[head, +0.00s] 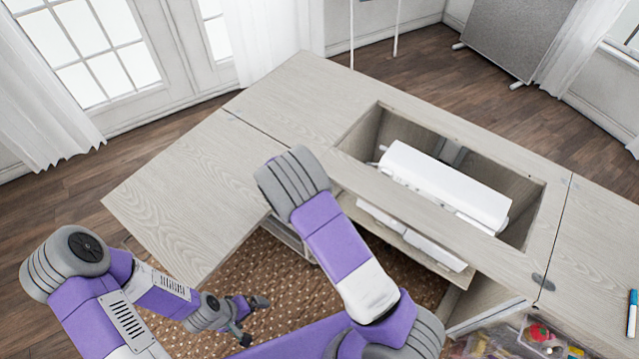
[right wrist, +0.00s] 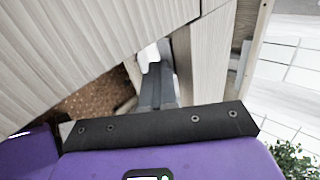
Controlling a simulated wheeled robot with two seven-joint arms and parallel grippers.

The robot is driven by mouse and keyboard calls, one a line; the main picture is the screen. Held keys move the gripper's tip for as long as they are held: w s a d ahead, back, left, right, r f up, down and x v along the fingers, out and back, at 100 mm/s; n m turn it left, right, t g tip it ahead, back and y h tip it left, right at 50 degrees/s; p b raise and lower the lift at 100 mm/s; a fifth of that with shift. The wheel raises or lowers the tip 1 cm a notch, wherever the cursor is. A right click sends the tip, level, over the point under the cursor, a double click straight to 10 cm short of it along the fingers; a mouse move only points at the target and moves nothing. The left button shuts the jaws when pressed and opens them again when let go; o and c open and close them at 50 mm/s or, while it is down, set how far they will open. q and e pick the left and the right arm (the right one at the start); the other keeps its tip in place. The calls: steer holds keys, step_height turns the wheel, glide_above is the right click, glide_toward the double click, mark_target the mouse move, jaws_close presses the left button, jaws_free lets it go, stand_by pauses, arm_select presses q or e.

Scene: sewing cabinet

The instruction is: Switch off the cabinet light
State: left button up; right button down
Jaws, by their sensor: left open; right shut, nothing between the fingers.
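The wooden sewing cabinet (head: 330,90) fills the middle of the head view, with a white sewing machine (head: 445,185) lying in its open well. I cannot make out the cabinet light or its switch in either view. My left gripper (head: 256,318) is open and empty, low over the brown patterned rug, in front of the cabinet. My right gripper (right wrist: 157,85) shows in the right wrist view, shut and empty, close to pale wooden panels (right wrist: 205,60); I cannot tell whether it touches them. It is hidden in the head view.
A side leaf (head: 190,190) extends left. Below the well, a shelf (head: 410,240) holds white items. A blue-capped marker (head: 632,312) lies on the right leaf, and a clear bin (head: 510,345) of colourful things is at bottom right. The rug (head: 275,275) in front has open space.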

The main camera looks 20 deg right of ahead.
arm_select(q)
steer(key=r+p, duration=0.3)
steer(key=shift+s+r, duration=0.2)
steer(key=shift+s, duration=0.1)
arm_select(e)
steer(key=s+a+f+v, duration=0.1)
steer(key=f+v, duration=0.1)
steer(key=v, duration=1.1)
steer(key=shift+a, duration=0.2)
steer(key=shift+s, duration=0.1)
